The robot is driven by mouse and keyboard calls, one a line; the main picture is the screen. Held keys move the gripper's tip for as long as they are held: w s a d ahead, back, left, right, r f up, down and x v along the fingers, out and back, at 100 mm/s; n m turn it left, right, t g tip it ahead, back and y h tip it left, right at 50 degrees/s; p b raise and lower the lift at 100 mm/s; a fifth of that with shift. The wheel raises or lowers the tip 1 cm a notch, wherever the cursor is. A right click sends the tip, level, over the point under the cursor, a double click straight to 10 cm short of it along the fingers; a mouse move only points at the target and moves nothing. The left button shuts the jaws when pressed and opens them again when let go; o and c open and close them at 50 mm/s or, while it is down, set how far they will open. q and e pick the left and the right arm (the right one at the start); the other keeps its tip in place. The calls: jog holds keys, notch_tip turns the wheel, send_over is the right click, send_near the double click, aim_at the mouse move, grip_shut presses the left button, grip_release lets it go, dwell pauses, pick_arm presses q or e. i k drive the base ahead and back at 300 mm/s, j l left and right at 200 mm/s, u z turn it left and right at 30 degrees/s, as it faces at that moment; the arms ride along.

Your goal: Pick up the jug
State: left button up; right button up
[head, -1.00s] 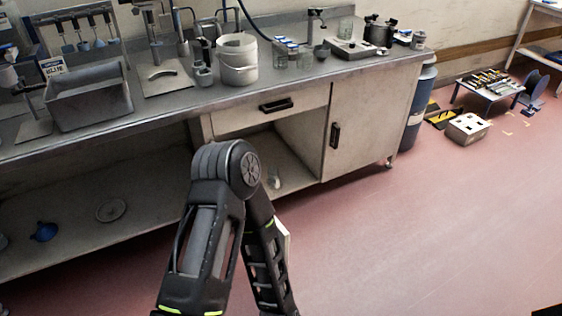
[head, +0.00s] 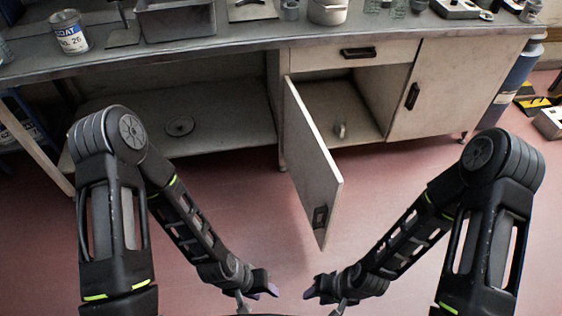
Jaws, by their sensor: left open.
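A small pale object (head: 340,130), possibly the jug, stands on the floor of the open cupboard (head: 322,108); it is too small to tell for sure. A whitish pot (head: 327,10) on the bench is cut by the top edge. My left gripper (head: 259,296) is open and empty at the bottom centre, in front of and below the cupboard. My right gripper (head: 324,300) mirrors it just to the right, its fingers apart and empty. Both are well short of the cupboard and the bench.
The cupboard door (head: 316,165) hangs open toward me, between the cupboard and my grippers. A metal bin (head: 176,18) and a paint can (head: 70,32) stand on the bench. A disc (head: 180,126) lies on the lower shelf. Red floor (head: 400,180) lies clear at right.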

aim_at(340, 124)
jog(key=i+l+z, duration=0.35)
jog(key=i+l, duration=0.35)
jog(key=l, duration=0.25)
jog(key=i+l+z, duration=0.4)
jog(key=i+l, duration=0.35)
jog(key=i+l+z, duration=0.1)
jog(key=i, duration=0.15)
jog(key=i+j, duration=0.35)
jog(key=j, duration=0.1)
